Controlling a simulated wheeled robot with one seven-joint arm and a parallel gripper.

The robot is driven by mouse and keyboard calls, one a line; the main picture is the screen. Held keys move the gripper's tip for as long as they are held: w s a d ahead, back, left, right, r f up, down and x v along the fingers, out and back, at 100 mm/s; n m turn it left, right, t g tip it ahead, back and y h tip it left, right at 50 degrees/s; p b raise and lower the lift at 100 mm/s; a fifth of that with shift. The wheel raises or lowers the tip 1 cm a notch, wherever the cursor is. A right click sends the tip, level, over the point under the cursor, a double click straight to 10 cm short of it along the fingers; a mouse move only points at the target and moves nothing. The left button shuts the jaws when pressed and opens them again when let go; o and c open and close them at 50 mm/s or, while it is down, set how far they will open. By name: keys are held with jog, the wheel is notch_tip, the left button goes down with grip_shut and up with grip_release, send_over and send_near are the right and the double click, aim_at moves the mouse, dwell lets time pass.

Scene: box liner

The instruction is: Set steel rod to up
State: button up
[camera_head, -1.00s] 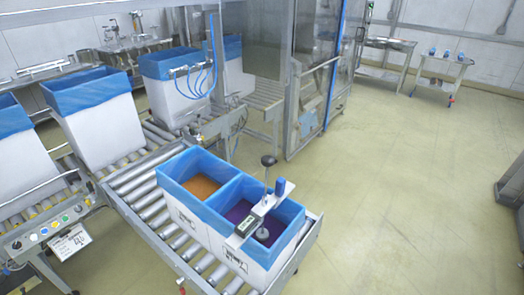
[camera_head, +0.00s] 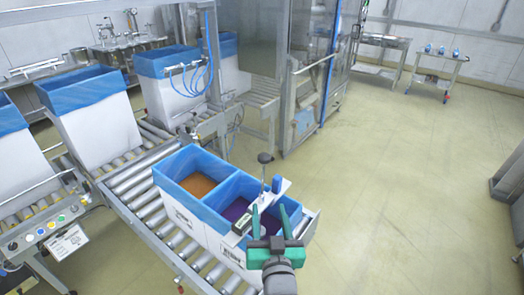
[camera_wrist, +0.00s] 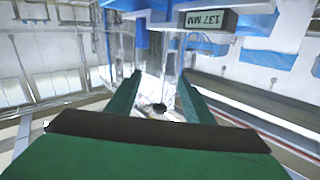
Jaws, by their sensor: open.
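The steel rod (camera_head: 263,176) stands upright with a dark round knob (camera_head: 265,158) on top. It passes a white crossbar that carries a small digital display and a blue block (camera_head: 277,184), set over the purple-filled box (camera_head: 292,212). In the wrist view the display (camera_wrist: 208,20) reads 137 MM. My green gripper (camera_head: 270,209) is open, in front of the rod's lower part and below the knob in the head view. Its fingers (camera_wrist: 158,88) stand apart in the wrist view, and I cannot clearly make out the rod between them. The rod's lower end is hidden behind my gripper.
A blue-lined box with orange contents (camera_head: 198,184) sits beside the purple one on the roller conveyor (camera_head: 135,185). More blue-lined boxes (camera_head: 98,130) stand behind at left. A button panel (camera_head: 45,232) is at lower left. The floor at right (camera_head: 400,180) is clear.

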jog(key=n+y, duration=0.1)
send_near(263, 152)
jog(key=shift+w+f, duration=0.45)
jog(key=shift+w, duration=0.4)
jog(key=w, duration=0.3)
jog(key=w+a, duration=0.1)
jog(key=w, duration=0.6)
jog(key=shift+w+a, duration=0.35)
jog(key=shift+a, duration=0.05)
